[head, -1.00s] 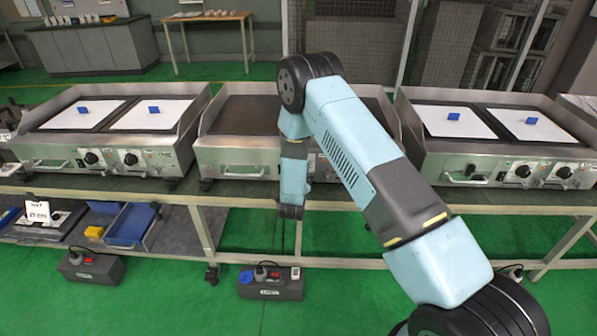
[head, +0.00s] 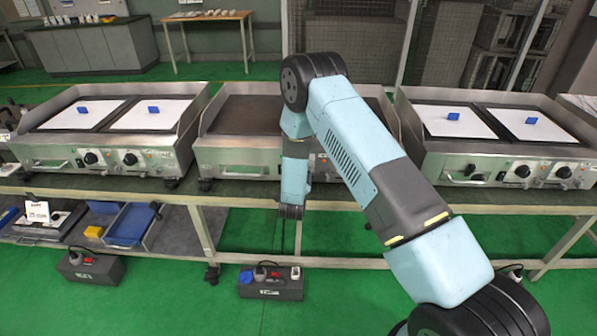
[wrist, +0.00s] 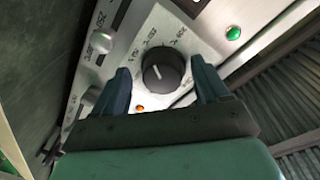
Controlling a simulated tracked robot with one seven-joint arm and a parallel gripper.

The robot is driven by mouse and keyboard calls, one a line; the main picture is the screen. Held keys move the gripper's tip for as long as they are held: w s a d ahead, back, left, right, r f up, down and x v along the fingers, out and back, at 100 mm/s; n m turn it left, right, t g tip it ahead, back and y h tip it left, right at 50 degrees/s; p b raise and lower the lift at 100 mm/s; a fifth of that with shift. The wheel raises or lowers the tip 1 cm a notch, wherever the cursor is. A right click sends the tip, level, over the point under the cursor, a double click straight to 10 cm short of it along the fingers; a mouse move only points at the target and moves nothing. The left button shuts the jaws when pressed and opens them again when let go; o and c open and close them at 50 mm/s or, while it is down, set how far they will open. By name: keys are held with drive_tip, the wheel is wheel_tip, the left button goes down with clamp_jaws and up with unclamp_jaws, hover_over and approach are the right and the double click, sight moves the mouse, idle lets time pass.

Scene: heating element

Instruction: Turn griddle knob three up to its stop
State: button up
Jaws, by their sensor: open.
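In the wrist view a round black knob (wrist: 164,72) sits on a silver panel (wrist: 205,42) with printed marks around it. A short pale pointer line shows on the left part of its face. My gripper (wrist: 161,67) is open, with one finger on each side of the knob. Gaps show between the fingers and the knob; I see no contact. My gripper cannot be made out there. I cannot read which knob number this is.
An orange light (wrist: 140,109) is beside the knob at lower left, and a green light (wrist: 233,33) at upper right. A left griddle (head: 60,158) and a right griddle (head: 490,165) flank the middle one on the bench. Green floor lies below.

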drive_tip(key=shift+s, duration=0.1)
drive_tip(key=s+a, duration=0.1)
drive_tip(key=s, duration=1.2)
drive_tip(key=shift+s+a+r, duration=0.25)
drive_tip(key=shift+r, duration=0.05)
